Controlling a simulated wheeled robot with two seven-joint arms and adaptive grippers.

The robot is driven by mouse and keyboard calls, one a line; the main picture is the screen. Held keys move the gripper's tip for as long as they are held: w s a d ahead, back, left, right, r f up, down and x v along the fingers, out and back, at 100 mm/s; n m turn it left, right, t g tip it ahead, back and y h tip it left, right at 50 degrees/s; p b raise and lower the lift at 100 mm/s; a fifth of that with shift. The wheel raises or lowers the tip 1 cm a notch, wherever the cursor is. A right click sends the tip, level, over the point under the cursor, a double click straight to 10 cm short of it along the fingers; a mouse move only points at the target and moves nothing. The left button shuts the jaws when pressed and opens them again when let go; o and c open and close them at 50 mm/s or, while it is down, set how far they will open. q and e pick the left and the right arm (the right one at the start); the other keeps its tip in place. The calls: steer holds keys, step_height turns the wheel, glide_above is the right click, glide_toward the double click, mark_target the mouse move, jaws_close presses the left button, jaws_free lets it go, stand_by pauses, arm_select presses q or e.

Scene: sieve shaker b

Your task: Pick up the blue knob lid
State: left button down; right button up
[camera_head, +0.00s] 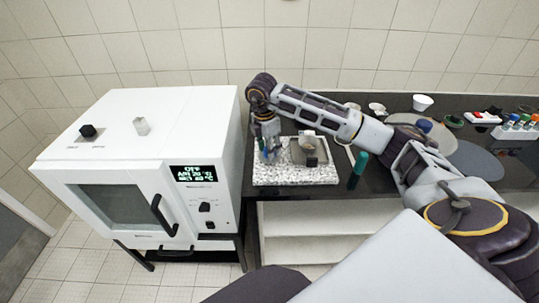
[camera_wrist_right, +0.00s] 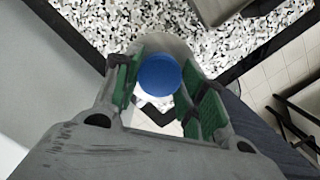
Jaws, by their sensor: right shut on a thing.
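The blue knob lid (camera_wrist_right: 159,75) shows in the right wrist view as a round blue top between my right gripper's green-padded fingers (camera_wrist_right: 160,95). The fingers are shut on it, with a pale round shape around and behind the blue top. In the head view my right gripper (camera_head: 269,150) points down over the left part of the speckled slab (camera_head: 295,181). The lid is mostly hidden there by the fingers. I cannot tell whether it touches what is under it. My left gripper is not in view.
A grey container (camera_head: 309,153) stands on the slab just right of my right gripper. A white oven (camera_head: 140,170) stands close on the left. A green-handled tool (camera_head: 358,168) lies right of the slab. A white cup (camera_head: 422,102) and coloured bottles (camera_head: 520,122) are further right.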

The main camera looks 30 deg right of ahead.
step_height(320, 180, up, 5)
steer(key=shift+f, duration=0.15)
steer(key=shift+r, duration=0.45)
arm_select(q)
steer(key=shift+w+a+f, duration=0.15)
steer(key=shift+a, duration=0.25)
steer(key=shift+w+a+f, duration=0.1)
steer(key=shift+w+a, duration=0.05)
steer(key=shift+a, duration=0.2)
arm_select(e)
steer(key=shift+r, duration=0.1)
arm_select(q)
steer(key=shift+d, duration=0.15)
arm_select(e)
steer(key=shift+n, duration=0.4)
